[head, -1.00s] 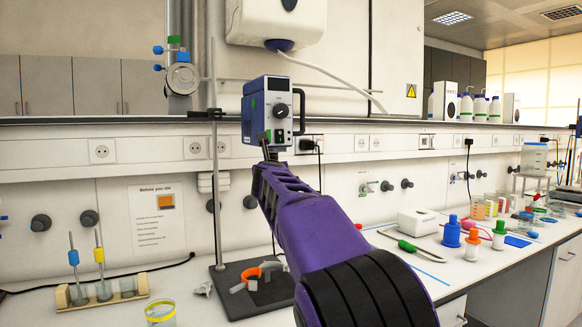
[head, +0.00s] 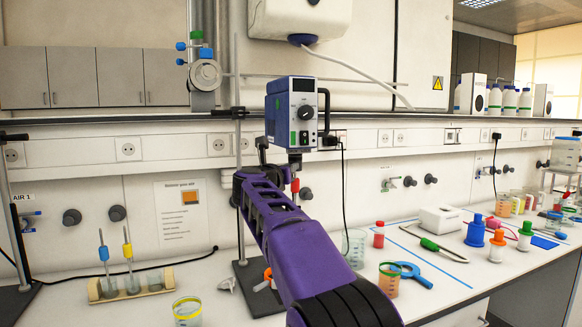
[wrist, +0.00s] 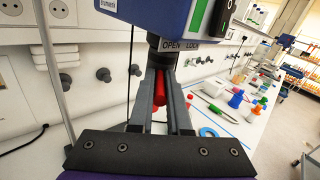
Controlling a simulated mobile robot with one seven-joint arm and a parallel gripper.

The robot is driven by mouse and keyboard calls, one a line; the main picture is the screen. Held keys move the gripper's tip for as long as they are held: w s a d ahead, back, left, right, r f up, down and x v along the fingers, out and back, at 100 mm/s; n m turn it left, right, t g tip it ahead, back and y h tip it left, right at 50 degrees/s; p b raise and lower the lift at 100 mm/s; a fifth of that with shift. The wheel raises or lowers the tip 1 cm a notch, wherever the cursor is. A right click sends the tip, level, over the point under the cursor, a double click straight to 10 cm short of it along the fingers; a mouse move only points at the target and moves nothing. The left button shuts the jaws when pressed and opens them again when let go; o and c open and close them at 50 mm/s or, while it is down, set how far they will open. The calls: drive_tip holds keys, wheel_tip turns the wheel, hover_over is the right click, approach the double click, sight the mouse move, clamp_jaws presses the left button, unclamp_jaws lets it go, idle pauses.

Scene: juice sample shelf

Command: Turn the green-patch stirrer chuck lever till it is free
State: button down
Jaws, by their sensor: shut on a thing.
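The blue-and-white stirrer (head: 292,112) hangs on a stand rod above the bench, with a green patch (wrist: 198,16) on its face. An "OPEN LOCK" label (wrist: 186,44) sits on the dark collar under it. The red chuck lever (wrist: 159,88) hangs below this collar in the wrist view; its red part also shows under the stirrer in the head view (head: 295,184). My gripper (wrist: 161,88) is shut on the lever from below, one finger on each side. The fingers partly cover the lever, so its exact turn angle is hard to tell.
A stand rod (head: 239,80) rises at the left of the stirrer. A black cable (head: 343,190) hangs to its right. Beakers, a blue magnifier-like tool (head: 413,273) and several bottles stand on the bench. A tube rack (head: 130,287) is at left.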

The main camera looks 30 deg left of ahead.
drive_tip(key=c, duration=0.9)
unclamp_jaws()
drive_tip(key=shift+o, duration=0.2)
drive_tip(key=shift+s+f+b, duration=0.1)
drive_tip(key=shift+s+b, duration=0.35)
drive_tip(key=shift+s, duration=0.05)
drive_tip(key=s+d+b, duration=0.2)
drive_tip(key=s+b, duration=0.2)
drive_tip(key=s, duration=1.2)
drive_tip(key=shift+d+b, duration=0.25)
drive_tip(key=shift+b, duration=0.15)
drive_tip(key=shift+s, duration=0.1)
